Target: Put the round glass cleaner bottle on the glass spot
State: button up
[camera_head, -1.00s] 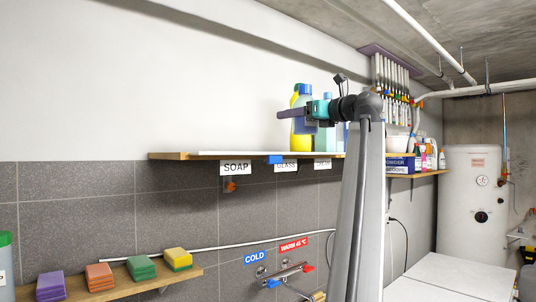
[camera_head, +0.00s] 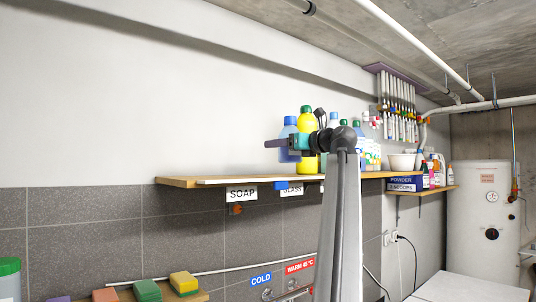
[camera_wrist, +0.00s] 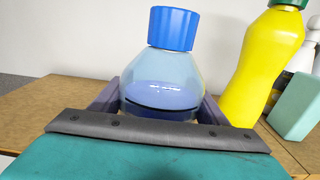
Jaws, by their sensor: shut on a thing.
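My gripper (camera_head: 287,143) is shut on a clear, rounded bottle with blue liquid and a blue cap (camera_head: 289,154). In the wrist view the bottle (camera_wrist: 163,75) stands upright between the two dark fingers (camera_wrist: 160,103). In the head view its bottom appears above the shelf top, apart from it. The GLASS label (camera_head: 292,191) hangs on the front edge of the shelf (camera_head: 178,182), below and slightly right of the bottle.
A yellow bottle with a green cap (camera_head: 307,138) stands close right of the held bottle. The SOAP label (camera_head: 242,194) is further left, where the shelf is bare. A white wall (camera_head: 150,90) is behind.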

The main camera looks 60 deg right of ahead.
jog(key=p+x, duration=0.2)
jog(key=x, duration=0.5)
jog(key=shift+a+f, duration=0.35)
jog(key=shift+a, duration=0.1)
jog(key=shift+p, duration=0.3)
jog(key=shift+a+f+p, duration=0.1)
jog(key=shift+f+p, duration=0.55)
jog(key=shift+f, duration=0.15)
jog(key=shift+f+p, duration=0.4)
jog(key=shift+f, duration=0.55)
jog(key=shift+f, duration=0.1)
jog(key=o, duration=1.3)
